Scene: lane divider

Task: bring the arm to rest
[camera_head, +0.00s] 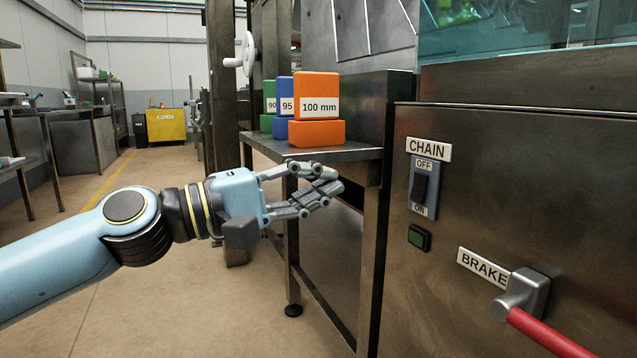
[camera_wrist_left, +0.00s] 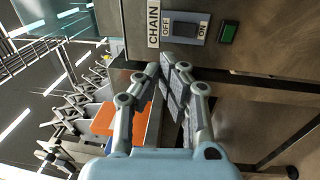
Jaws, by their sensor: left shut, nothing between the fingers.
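My left arm (camera_head: 130,225) reaches in from the left of the head view. Its gripper (camera_head: 335,188) is shut and empty, with the fingertips close together. It hangs in the air before the small steel table, left of the machine panel. In the left wrist view the gripper (camera_wrist_left: 175,80) also shows shut, with nothing between the fingers. The chain switch panel shows beyond its tips there. My right gripper is in neither view.
A steel table (camera_head: 360,153) bears orange (camera_head: 317,95), blue (camera_head: 285,95) and green (camera_head: 269,97) blocks. At right, the machine panel (camera_head: 480,180) has a chain switch (camera_head: 421,187), green button (camera_head: 419,238) and red-handled brake lever (camera_head: 550,335). Open floor (camera_head: 190,315) lies below the arm.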

